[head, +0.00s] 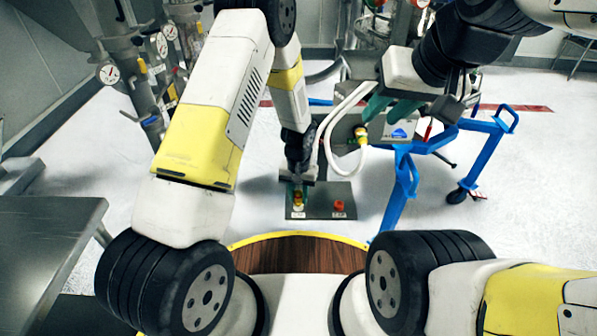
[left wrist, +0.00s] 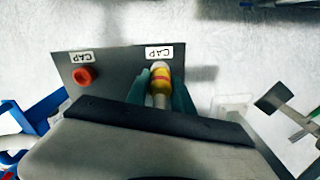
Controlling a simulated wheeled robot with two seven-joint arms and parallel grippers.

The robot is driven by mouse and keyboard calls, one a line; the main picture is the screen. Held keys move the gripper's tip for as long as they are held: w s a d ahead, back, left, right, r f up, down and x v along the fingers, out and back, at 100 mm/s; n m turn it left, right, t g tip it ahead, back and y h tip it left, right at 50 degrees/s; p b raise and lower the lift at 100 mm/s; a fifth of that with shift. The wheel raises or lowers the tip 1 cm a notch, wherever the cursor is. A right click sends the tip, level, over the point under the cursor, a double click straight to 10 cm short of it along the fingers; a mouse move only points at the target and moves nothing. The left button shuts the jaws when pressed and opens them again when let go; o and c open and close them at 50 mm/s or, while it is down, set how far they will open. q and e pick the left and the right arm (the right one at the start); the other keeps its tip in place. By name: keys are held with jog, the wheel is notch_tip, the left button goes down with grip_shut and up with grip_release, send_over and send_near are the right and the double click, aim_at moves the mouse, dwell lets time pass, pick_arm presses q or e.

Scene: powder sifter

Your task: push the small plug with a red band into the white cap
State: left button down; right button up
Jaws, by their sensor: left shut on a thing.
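The plug (left wrist: 161,84), yellow with a red band, is between the two green fingers of my left gripper (left wrist: 161,92), which is shut on it. It also shows in the head view (head: 298,196), below the left gripper (head: 298,186). The white cap (left wrist: 160,67) is at the far end of the plug, over the grey panel, and they look in line and touching. I cannot tell how deep the plug sits. My right gripper (head: 388,106) is raised at the right, its green fingers apart, with nothing seen between them.
The grey panel (head: 318,190) also carries a red cap (head: 339,206) to the right, with a label beside each cap. A white hose (head: 326,125) loops behind, near a yellow fitting (head: 361,134). A blue cart frame (head: 404,185) stands right, and a steel table (head: 45,235) left.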

pick_arm(q)
jog(key=shift+f, duration=0.5)
jog(key=c, duration=1)
grip_release()
jog(key=shift+r, duration=0.15)
